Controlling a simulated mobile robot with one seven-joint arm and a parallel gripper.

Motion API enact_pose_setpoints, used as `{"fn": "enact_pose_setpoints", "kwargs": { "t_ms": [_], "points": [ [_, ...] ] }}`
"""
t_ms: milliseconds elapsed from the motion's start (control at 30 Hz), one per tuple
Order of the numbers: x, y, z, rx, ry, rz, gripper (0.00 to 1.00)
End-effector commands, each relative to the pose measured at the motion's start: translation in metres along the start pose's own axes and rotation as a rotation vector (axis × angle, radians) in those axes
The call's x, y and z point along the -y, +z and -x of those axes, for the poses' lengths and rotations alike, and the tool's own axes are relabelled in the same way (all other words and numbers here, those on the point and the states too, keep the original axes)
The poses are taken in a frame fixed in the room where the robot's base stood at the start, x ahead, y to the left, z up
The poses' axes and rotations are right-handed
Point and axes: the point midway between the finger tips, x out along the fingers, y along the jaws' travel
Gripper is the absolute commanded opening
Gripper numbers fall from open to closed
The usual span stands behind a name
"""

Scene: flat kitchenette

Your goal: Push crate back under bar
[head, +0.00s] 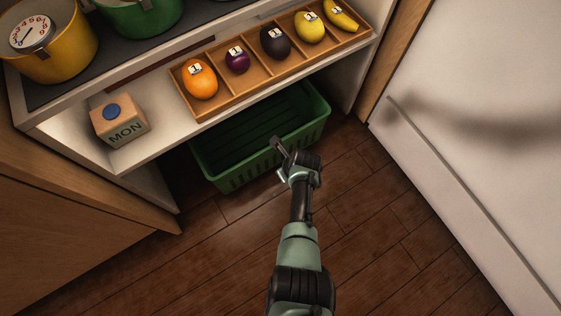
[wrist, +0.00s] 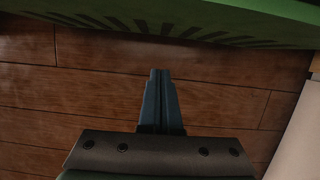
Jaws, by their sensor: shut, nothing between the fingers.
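The green crate (head: 232,172) stands on the floor under the bar's lower shelf (head: 160,148). Its front part sticks out past the shelf edge, and its back is hidden beneath the shelf. It looks empty where I can see inside. My gripper (head: 277,143) is shut and empty, near the crate's front rim, right of its middle. In the wrist view the shut fingers (wrist: 160,75) point toward the crate's slotted front wall (wrist: 190,28), with a strip of floor between them. I cannot tell from the head view whether they touch it.
A tray (head: 224,102) with an orange, other fruits and price tags sits on the shelf, close above the crate. A box marked MON (head: 120,121) stands at its left. A white door or panel (head: 470,110) bounds the right. The wooden floor (head: 370,230) in front is clear.

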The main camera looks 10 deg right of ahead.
Motion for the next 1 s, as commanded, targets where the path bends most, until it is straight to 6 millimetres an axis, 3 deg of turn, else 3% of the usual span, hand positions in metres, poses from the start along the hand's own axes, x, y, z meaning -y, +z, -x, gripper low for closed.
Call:
{"fn": "enact_pose_setpoints", "kwargs": {
  "t_ms": [33, 100, 400, 1000],
  "points": [
    [-0.001, 0.002, 0.016, -0.001, 0.001, 0.000, 0.00],
    [-0.001, 0.002, 0.027, -0.001, 0.001, 0.000, 0.00],
    [-0.001, 0.001, 0.062, -0.002, 0.001, 0.000, 0.00],
    [-0.001, -0.001, 0.069, -0.003, 0.002, -0.001, 0.00]
  ]
}}
